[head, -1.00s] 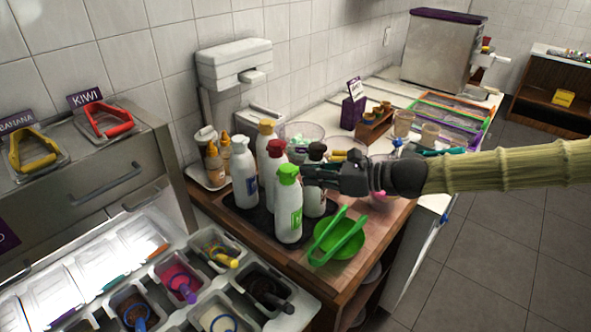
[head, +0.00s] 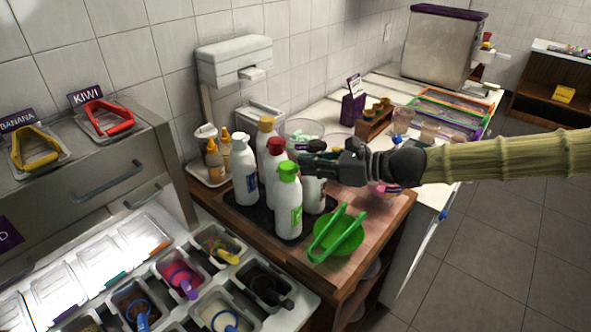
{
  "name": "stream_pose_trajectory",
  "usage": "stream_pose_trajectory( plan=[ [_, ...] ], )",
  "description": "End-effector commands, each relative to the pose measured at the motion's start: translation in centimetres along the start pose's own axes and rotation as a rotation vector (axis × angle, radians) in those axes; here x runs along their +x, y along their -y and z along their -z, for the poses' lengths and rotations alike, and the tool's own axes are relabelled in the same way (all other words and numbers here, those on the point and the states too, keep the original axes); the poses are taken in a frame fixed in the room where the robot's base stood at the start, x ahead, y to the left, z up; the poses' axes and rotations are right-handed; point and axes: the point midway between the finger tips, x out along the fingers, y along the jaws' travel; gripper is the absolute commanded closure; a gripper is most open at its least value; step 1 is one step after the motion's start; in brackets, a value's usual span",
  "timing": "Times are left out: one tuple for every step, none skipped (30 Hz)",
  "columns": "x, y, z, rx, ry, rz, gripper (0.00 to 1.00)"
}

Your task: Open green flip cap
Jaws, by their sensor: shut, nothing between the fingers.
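The green flip cap (head: 288,172) tops a white bottle with a green label (head: 289,211), upright at the front of a dark mat (head: 259,222). The cap looks closed, though its far side is hard to make out. My gripper (head: 301,160) comes in from the right, roughly level, with its shut, empty fingertips just beside and slightly above the cap's right upper edge. I cannot tell whether they touch it. My gripper partly hides a white bottle (head: 314,190) behind it.
Bottles with red (head: 275,146), yellow (head: 266,124) and white (head: 240,141) tops crowd the mat. A green bowl with green tongs (head: 338,236) lies right of the bottle on the wooden counter (head: 385,221). Topping tubs (head: 223,302) are at the front left.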

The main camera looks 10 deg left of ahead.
Motion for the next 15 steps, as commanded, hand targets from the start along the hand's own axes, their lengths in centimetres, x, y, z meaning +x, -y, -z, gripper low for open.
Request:
stream_pose_trajectory(
  plan=[
    [0.2,0.0,-0.1,-0.001,0.0,0.0,1.0],
    [0.3,0.0,-0.2,-0.001,0.0,0.0,1.0],
    [0.5,0.0,-0.3,-0.001,0.0,0.0,1.0],
    [0.6,0.0,-0.4,-0.001,0.0,0.0,1.0],
    [0.7,0.0,-0.5,-0.001,0.0,0.0,1.0],
    [0.8,0.0,-0.6,-0.001,0.0,0.0,1.0],
    [0.9,0.0,-0.7,-0.001,0.0,0.0,1.0],
    [1.0,0.0,-0.8,-0.001,0.0,0.0,1.0],
    [1.1,0.0,-0.9,-0.001,0.0,0.0,1.0],
    [1.2,0.0,-1.0,0.0,0.0,0.0,1.0],
    [1.2,0.0,-1.1,0.0,0.0,0.0,1.0],
    [1.3,0.0,-1.2,0.0,0.0,0.0,1.0],
    [1.4,0.0,-1.2,0.0,0.001,0.0,1.0],
    [1.4,0.0,-1.3,0.0,0.001,0.0,1.0],
    [1.4,0.0,-1.3,0.0,0.001,0.0,1.0]
  ],
)
